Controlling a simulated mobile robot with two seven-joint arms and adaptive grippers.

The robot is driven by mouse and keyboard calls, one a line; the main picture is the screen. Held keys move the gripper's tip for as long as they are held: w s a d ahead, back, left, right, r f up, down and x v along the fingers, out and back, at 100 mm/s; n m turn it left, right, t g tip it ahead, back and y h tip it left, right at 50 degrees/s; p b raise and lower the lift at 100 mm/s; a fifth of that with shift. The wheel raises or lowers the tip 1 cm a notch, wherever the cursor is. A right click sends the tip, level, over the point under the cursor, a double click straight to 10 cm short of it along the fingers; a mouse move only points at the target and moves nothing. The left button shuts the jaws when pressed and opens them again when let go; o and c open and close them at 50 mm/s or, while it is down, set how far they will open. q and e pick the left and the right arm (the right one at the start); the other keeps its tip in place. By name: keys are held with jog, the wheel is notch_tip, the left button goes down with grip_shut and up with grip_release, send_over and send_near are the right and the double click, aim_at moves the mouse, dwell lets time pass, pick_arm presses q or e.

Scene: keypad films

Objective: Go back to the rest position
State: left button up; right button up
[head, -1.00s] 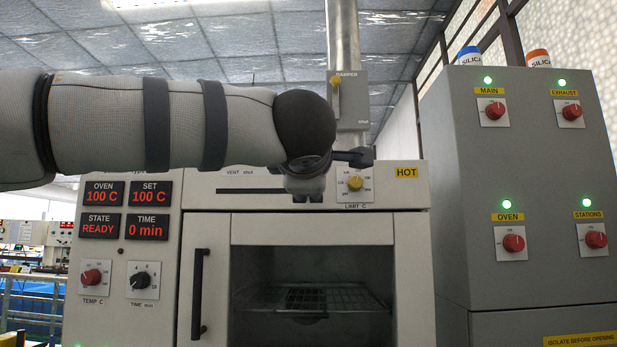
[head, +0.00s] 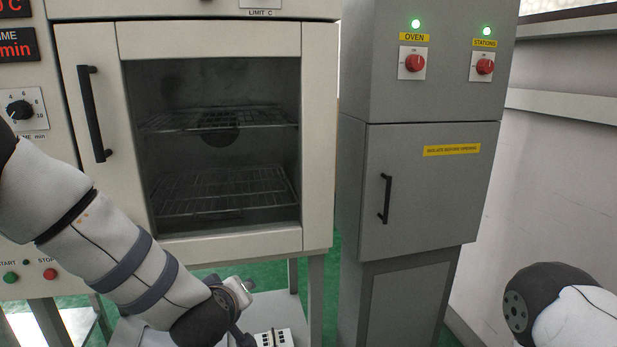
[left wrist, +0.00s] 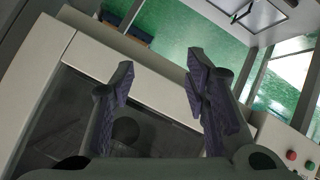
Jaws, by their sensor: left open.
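My left arm comes in from the left in the head view and slopes down across the oven's front. Its end is low, by the bottom of the picture, and the fingers are hard to make out there. In the left wrist view my left gripper (left wrist: 160,68) is open, its two dark fingers well apart with nothing between them. The oven (head: 316,130) is behind the arm, its door shut. Of my right arm only a black and white link shows at the lower right; its gripper is out of view.
The oven door has a black handle (head: 94,114) and a window showing wire racks (head: 225,190). A grey cabinet (head: 425,190) with red knobs and green lamps stands to the right. Start and stop buttons (head: 49,274) are at the lower left. Green floor (head: 280,274) shows between oven and cabinet.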

pick_arm(q)
jog(key=s+a+f+m+g, duration=0.2)
jog(key=s+f+g, duration=0.1)
jog(key=s+f, duration=0.65)
jog(key=s+a+f+m+g, duration=0.1)
jog(key=s+f+m+g, duration=0.15)
jog(key=s+f, duration=0.7)
jog(key=s+a+f+m+g, duration=0.1)
jog(key=s+a+g, duration=0.1)
jog(key=s, duration=1.1)
jog(key=s+a+f+m+g, duration=0.1)
jog(key=s+g, duration=0.4)
jog(key=s, duration=0.9)
jog(key=shift+s+a+f+m+h, duration=0.15)
jog(key=shift+a+f+m+h, duration=0.4)
jog(key=shift+a, duration=0.6)
jog(key=shift+f+g, duration=0.1)
jog(key=shift+g, duration=0.15)
